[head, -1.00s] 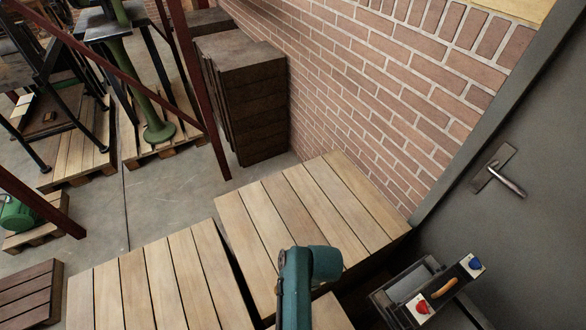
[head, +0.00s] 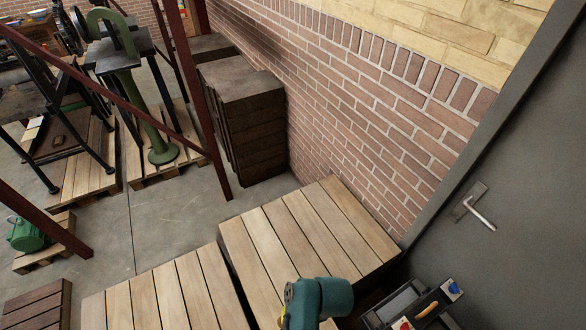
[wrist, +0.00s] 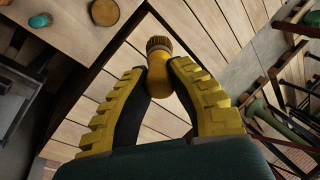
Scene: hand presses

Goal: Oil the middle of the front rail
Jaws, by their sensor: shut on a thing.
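In the wrist view my gripper (wrist: 163,68) is shut on a small yellow-brown oiler (wrist: 161,82) with a ribbed brass-coloured cap. Its two yellow fingers with dark pads close on the oiler's sides, and the cap sticks out beyond them. Pale wooden slats lie behind the oiler. In the head view only part of my teal arm shows at the bottom edge, and the oiler is out of sight there. I cannot make out the front rail with certainty in either view.
Pale slatted platforms (head: 300,230) lie in front of the brick wall (head: 350,110). A grey door (head: 520,220) and a tool tray (head: 405,300) are at right. A green press (head: 128,75) and red-brown posts (head: 205,110) stand at left. A round lid (wrist: 105,12) shows in the wrist view.

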